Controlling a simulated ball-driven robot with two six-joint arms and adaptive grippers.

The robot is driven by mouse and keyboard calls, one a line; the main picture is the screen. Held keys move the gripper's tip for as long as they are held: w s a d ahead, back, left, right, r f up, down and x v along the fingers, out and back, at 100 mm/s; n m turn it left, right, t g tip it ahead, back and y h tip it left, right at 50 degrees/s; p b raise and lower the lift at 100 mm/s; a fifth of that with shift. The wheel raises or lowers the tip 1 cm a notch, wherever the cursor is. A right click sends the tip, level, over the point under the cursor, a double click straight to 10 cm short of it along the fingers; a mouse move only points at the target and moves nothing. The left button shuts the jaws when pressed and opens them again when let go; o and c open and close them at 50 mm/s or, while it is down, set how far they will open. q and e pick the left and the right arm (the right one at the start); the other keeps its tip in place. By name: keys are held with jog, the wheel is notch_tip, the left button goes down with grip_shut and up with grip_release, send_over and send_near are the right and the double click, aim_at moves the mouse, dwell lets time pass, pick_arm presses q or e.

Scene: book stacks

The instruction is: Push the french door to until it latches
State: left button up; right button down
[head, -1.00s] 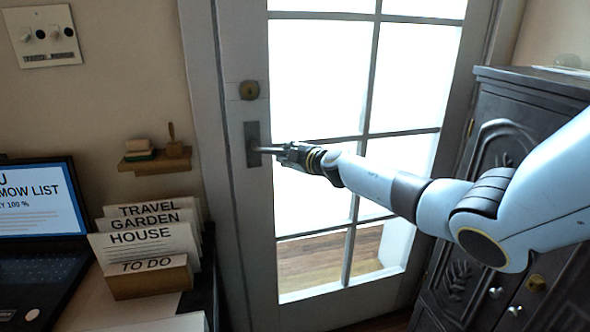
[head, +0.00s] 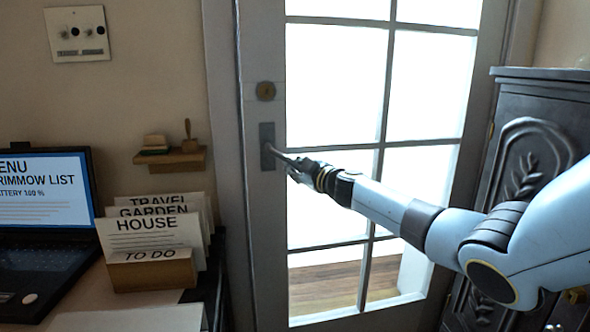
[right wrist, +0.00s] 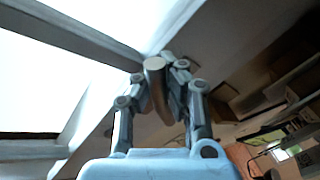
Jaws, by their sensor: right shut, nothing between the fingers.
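The french door (head: 262,230) has a grey-white frame and several bright glass panes. It stands in or close to its frame at the left; I cannot tell whether it is latched. A metal lever handle sits on a dark plate (head: 267,135), below a round brass lock (head: 265,91). My right gripper (head: 287,163) is shut at the lever, its tips touching or very near it and hiding part of it. In the right wrist view, the fingers (right wrist: 162,98) are by a rounded brownish metal piece (right wrist: 154,64), probably the handle. My left gripper is out of view.
A dark carved cabinet (head: 530,110) stands at the right, close to my right arm. At the left are a laptop (head: 45,190), a card holder (head: 150,272) on a desk, and a small wall shelf (head: 180,158). Wooden floor shows through the glass.

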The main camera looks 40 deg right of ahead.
dwell(0.3)
jog(key=shift+w+d+m+h+b, duration=0.15)
jog(key=shift+w+d+b, duration=0.15)
jog(key=shift+w, duration=0.35)
jog(key=shift+w+d+m+h+b, duration=0.15)
jog(key=shift+w+d+b, duration=0.15)
jog(key=shift+w, duration=0.35)
jog(key=c, duration=1.3)
grip_release()
